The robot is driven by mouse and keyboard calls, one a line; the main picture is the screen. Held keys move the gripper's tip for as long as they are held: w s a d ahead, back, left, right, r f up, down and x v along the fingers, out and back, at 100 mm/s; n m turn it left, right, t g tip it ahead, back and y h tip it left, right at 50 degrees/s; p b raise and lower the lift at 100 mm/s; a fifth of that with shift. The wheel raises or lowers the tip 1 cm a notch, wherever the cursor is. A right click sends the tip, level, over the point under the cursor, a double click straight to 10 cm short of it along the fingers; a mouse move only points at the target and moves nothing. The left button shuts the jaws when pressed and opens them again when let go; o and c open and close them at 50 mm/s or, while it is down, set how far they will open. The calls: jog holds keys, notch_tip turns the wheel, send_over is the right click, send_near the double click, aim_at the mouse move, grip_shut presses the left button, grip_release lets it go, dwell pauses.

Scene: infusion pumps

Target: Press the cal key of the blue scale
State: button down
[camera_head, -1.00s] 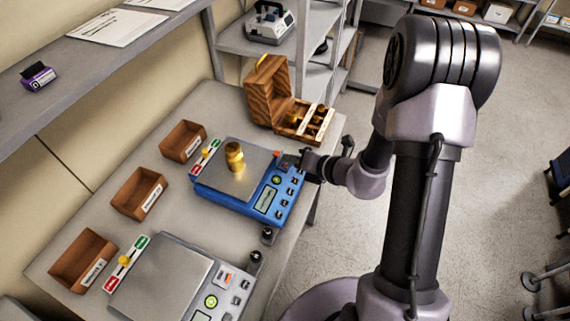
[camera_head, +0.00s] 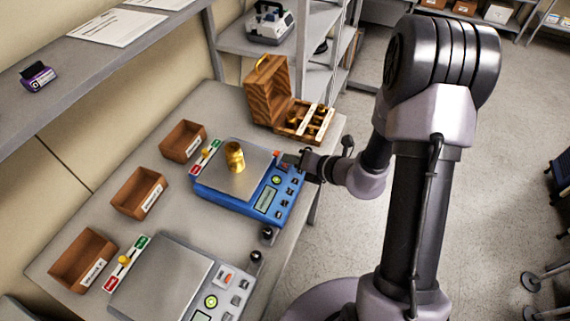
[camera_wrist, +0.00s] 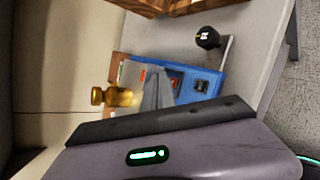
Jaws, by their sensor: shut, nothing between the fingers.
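The blue scale (camera_head: 229,203) stands on the table with a brass weight (camera_head: 235,157) upright on its steel pan. Its front panel carries a display (camera_head: 266,199), a green-ringed key and several dark keys; I cannot read which is cal. My gripper (camera_head: 284,160) is shut and empty, its tip over the far right corner of the panel, near an orange-red mark. In the wrist view the blue scale (camera_wrist: 205,82) and the brass weight (camera_wrist: 117,97) show beyond my grey fingers (camera_wrist: 158,90), which hide part of the panel. I cannot tell whether the tip touches a key.
A second, grey scale (camera_head: 160,285) stands nearer. Wooden bins (camera_head: 139,193) line the wall side. An open wooden weight box (camera_head: 270,95) stands just behind the blue scale. Black knobs (camera_head: 267,234) sit at the table's front edge.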

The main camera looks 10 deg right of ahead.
jog(key=shift+w+f, duration=0.1)
jog(key=shift+f, duration=0.35)
jog(key=shift+a+f+b, duration=0.15)
jog(key=shift+f+b, duration=0.15)
jog(key=shift+b, duration=0.15)
dwell(0.5)
jog(key=shift+d+r+p, duration=0.2)
jog(key=shift+r+p, duration=0.5)
jog(key=shift+r, duration=0.05)
jog(key=r+p, duration=0.3)
jog(key=s+d+r+p, duration=0.1)
jog(key=shift+r, duration=0.4)
dwell(0.3)
